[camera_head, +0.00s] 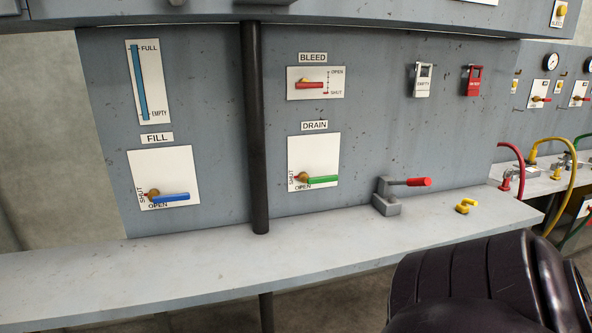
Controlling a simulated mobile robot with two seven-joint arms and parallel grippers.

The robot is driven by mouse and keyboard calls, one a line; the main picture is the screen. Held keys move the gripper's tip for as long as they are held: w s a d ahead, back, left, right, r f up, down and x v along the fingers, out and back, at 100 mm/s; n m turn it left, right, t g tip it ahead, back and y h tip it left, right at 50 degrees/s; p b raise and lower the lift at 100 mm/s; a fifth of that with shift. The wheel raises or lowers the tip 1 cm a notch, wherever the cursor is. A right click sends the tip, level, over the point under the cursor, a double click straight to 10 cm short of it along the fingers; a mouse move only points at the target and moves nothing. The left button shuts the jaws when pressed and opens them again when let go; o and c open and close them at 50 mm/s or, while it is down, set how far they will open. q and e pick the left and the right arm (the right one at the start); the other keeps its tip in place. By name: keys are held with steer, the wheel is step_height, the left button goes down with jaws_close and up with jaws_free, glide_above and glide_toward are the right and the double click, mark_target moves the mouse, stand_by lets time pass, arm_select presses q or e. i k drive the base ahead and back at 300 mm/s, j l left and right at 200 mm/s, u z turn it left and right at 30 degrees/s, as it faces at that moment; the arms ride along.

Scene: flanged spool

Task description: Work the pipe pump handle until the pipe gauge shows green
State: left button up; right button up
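A pump-like lever stands on the shelf. Its grey base (386,203) carries a handle with a red grip (418,182) pointing right, roughly level. I cannot tell for sure that it is the pipe pump. A round white gauge (551,61) is on the far right panel, and part of another gauge (588,64) shows at the right edge. Their readings are too small to tell, and neither is marked as the pipe gauge. A dark ribbed shape fills the lower right; no fingers show on it. Neither of my grippers is in view.
A black vertical pipe (257,130) passes the shelf (200,262). The blue fill lever (172,197), green drain lever (322,180) and red bleed lever (310,85) are on the panel. A small yellow valve (465,206) sits right of the pump-like lever. Coloured hoses (570,180) stand far right.

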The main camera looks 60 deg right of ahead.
mark_target(421, 181)
steer(key=k+z, duration=0.15)
steer(key=z, duration=2.5)
